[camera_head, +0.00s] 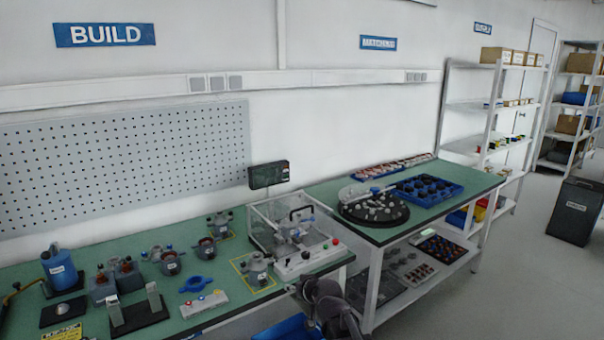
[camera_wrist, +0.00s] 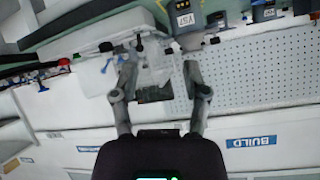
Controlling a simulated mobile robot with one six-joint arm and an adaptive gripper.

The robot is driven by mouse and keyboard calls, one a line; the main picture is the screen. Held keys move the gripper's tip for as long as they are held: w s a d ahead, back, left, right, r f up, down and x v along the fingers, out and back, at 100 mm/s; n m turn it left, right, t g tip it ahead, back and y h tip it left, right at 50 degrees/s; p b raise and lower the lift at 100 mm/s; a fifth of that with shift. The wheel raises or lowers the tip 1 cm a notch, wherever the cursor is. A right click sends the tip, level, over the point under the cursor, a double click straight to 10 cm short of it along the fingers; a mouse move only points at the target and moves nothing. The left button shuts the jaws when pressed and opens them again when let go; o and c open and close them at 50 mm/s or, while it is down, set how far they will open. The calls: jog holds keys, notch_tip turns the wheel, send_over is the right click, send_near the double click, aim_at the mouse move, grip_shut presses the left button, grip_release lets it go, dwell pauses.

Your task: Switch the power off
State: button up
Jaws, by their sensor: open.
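The test station (camera_head: 296,228) has a clear cover with a black handle, on the green bench in the head view. Its pale front panel (camera_head: 290,268) carries a red button (camera_head: 336,241), a green button, and further small controls. No power label is readable. A dark display box (camera_head: 268,174) stands behind the station; it seems to show between my fingers in the wrist view (camera_wrist: 154,93). My gripper (camera_wrist: 160,58) is open and empty, fingers spread. In the head view my dark arm reaches in at the bottom, just in front of the station.
A white strip with coloured buttons (camera_head: 203,304), a blue bracket (camera_head: 197,284) and several stators lie left of the station. The right bench holds a round dark tray (camera_head: 372,212) and a blue parts tray (camera_head: 426,190). Floor at the right is clear near a dark bin (camera_head: 575,212).

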jog(key=s+d+f+m+g+h+b, duration=0.25)
jog(key=s+d+f+g, duration=0.25)
jog(key=s+d+f, duration=0.4)
jog(key=s+d+f+m+g+h+b, duration=0.1)
jog(key=s+d+f+g+h+b, duration=0.3)
jog(key=s+d+f, duration=0.5)
notch_tip(320, 180, up, 16)
jog(key=s+g+p, duration=0.1)
jog(key=s+p, duration=0.1)
jog(key=p, duration=1.1)
jog(key=shift+s+d+y+p, duration=0.25)
jog(key=shift+y+p, duration=0.1)
jog(key=shift+y, duration=0.1)
